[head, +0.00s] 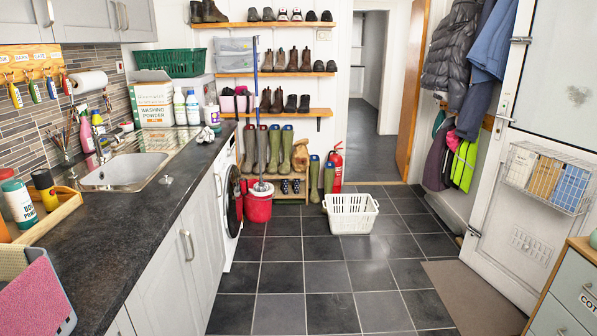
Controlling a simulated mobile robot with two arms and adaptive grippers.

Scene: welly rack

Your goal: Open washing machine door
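The white washing machine (226,241) stands under the dark worktop on the left, beyond the grey cupboards. I see its front at a steep angle. Its round door (232,202) has dark glass and a pale ring. The door looks shut, lying flush with the front, but the angle makes this hard to be sure of. The door's handle cannot be made out. Neither of my grippers shows in the head view.
A red bucket (259,206) with a mop stands on the floor just past the washing machine. A white laundry basket (350,213) sits farther right, by the boot rack. Grey cupboards (170,275) line the left. The tiled floor (305,285) in the middle is clear.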

